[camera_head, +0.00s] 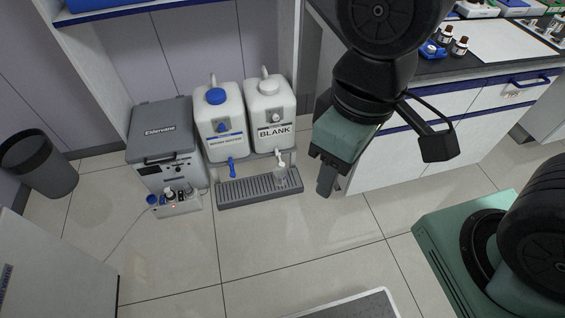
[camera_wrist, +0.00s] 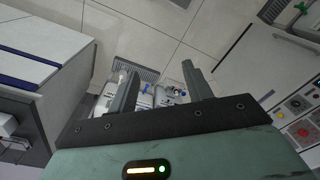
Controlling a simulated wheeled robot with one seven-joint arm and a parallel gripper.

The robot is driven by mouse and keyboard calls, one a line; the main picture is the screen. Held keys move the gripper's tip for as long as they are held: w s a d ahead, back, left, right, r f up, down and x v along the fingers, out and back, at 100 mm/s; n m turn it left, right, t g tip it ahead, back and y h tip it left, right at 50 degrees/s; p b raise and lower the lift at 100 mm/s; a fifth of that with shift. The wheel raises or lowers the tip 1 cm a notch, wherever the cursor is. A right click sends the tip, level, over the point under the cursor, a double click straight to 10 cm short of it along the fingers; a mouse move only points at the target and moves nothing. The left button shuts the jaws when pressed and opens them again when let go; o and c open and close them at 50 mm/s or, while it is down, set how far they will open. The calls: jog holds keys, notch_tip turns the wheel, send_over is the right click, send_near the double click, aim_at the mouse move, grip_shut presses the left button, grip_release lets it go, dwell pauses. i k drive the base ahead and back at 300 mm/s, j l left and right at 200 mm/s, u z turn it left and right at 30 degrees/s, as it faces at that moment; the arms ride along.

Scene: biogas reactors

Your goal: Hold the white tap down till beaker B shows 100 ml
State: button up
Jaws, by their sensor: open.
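The white tap (camera_head: 280,156) is on the front of the white container labelled BLANK (camera_head: 275,133). A small clear beaker (camera_head: 281,178) stands under this tap on the grey drip tray (camera_head: 235,190). I cannot read a letter or a liquid level on it. My gripper (camera_head: 325,185) is in the air to the right of the tap and beaker, apart from both, pointing down. In the wrist view my gripper (camera_wrist: 158,82) has its two fingers spread with nothing held. The containers and drip tray (camera_wrist: 137,70) show small and far off beyond the fingers; the tap is not clear there.
Left of the BLANK container stands a similar one with a blue cap (camera_head: 216,97) and blue tap (camera_head: 232,167). A grey lidded box (camera_head: 160,130) and small bottles on a white unit (camera_head: 178,207) are further left. A lab bench (camera_head: 395,155) is at the right.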

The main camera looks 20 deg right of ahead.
aim_at(281, 164)
jog(key=i+j, duration=0.5)
jog(key=i, duration=0.15)
jog(key=i+j, duration=0.45)
jog(key=i, duration=0.15)
jog(key=l+z, duration=0.05)
